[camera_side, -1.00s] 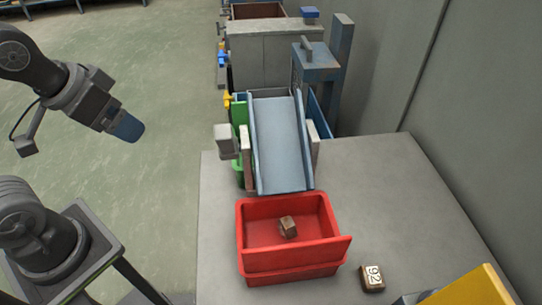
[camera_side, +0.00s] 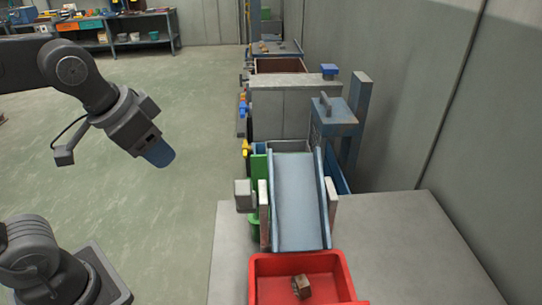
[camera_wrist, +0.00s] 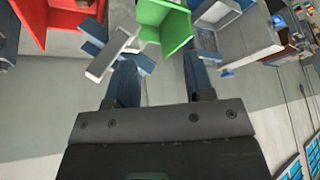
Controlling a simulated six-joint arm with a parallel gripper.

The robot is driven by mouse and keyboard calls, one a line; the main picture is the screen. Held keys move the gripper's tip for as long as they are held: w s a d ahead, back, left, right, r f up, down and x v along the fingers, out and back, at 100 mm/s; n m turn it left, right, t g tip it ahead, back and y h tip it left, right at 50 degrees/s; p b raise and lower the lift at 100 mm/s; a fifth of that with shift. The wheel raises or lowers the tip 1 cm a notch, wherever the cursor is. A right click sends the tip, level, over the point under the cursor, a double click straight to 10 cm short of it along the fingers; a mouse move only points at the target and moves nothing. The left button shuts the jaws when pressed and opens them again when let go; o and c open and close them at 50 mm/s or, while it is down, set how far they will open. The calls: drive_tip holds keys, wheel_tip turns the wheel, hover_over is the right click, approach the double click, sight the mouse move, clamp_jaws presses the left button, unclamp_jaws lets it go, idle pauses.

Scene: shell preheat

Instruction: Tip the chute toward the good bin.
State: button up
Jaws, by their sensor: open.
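The chute (camera_side: 297,200) is a blue-grey channel with raised side walls, held between two pale posts. In the side view it slopes down toward the near red bin (camera_side: 262,283), its low end at the bin's far edge. A green bin (camera_side: 258,168) is partly hidden behind the chute's upper left. My gripper (camera_side: 160,153) is open and empty, in the air to the left of the chute and apart from it. In the wrist view my gripper's blue fingers (camera_wrist: 160,80) are spread, with the green bin (camera_wrist: 180,28) and red bin (camera_wrist: 58,22) beyond them.
A small brown block (camera_side: 301,287) lies in the red bin. A pale grey block-shaped part (camera_side: 244,195) sits at the chute's left post. A blue stand (camera_side: 335,115) and grey cabinet (camera_side: 285,112) are behind. The grey tabletop (camera_side: 400,235) is clear at right.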

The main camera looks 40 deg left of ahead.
drive_tip(key=w+d+r+m, duration=0.1)
drive_tip(key=w, duration=0.1)
drive_tip(key=w+d+r+m, duration=0.1)
drive_tip(key=w+r, duration=0.1)
drive_tip(key=w+d+r+m, duration=0.1)
drive_tip(key=w+d+r, duration=0.1)
drive_tip(key=w, duration=0.1)
drive_tip(key=shift+r+m+g, duration=0.1)
drive_tip(key=shift+m+g, duration=0.2)
drive_tip(key=shift+g, duration=0.1)
drive_tip(key=c, duration=0.4)
drive_tip(key=w+d+r+m, duration=0.1)
drive_tip(key=w, duration=0.1)
drive_tip(key=w+d+m, duration=0.1)
drive_tip(key=d, duration=0.1)
drive_tip(key=w+d+r+m, duration=0.1)
drive_tip(key=w+d, duration=0.1)
drive_tip(key=shift+w+r+h, duration=0.3)
drive_tip(key=shift+w+r, duration=0.05)
clamp_jaws()
